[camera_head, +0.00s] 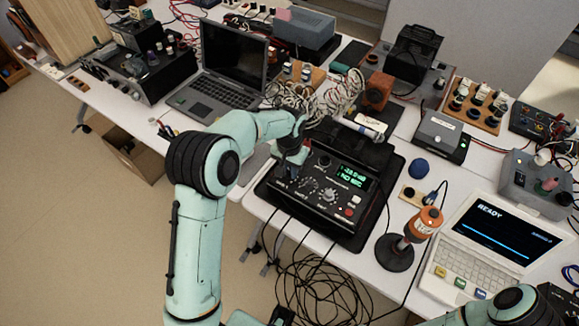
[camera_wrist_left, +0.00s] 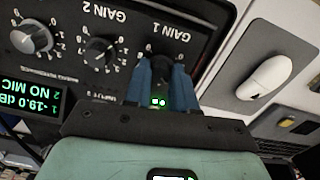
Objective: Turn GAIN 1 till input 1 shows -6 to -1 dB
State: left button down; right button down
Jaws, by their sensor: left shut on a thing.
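The black mixer box (camera_head: 355,215) sits on the white table, with several knobs and a green-lit display (camera_head: 354,177). In the left wrist view the display (camera_wrist_left: 40,103) is upside down and reads about -19.0 dB for input 1 and NO MIC for input 2. My left gripper (camera_head: 287,172) is at the mixer's left knob. In the left wrist view its blue fingers (camera_wrist_left: 162,78) are shut around the dark GAIN 1 knob (camera_wrist_left: 164,62), which they partly hide. The GAIN 2 knob (camera_wrist_left: 101,50) is beside it, free. My right gripper is out of view.
A white mouse (camera_wrist_left: 266,78) lies on a grey pad beside the mixer. An orange device on a round black stand (camera_head: 395,252) and a white laptop reading READY (camera_head: 455,262) stand right. Cables and a dark laptop (camera_head: 235,55) are behind. Black cables hang in front.

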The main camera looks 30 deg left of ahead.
pick_arm(q)
jog(key=m, duration=0.3)
jog(key=shift+r+m+p, duration=0.1)
jog(key=shift+m+p, duration=0.25)
jog(key=shift+m, duration=0.05)
jog(key=m, duration=0.3)
jog(key=shift+m+p, duration=0.3)
jog(key=shift+p, duration=0.05)
jog(key=m+p, duration=0.1)
jog(key=m, duration=0.3)
jog(key=shift+w, duration=0.1)
jog(key=shift+m+p, duration=0.4)
jog(key=shift+m, duration=1.2)
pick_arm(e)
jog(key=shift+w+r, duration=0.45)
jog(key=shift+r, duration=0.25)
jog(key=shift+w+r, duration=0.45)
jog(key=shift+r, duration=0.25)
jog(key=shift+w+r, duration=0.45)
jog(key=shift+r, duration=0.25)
pick_arm(q)
jog(key=c, duration=0.9)
grip_release()
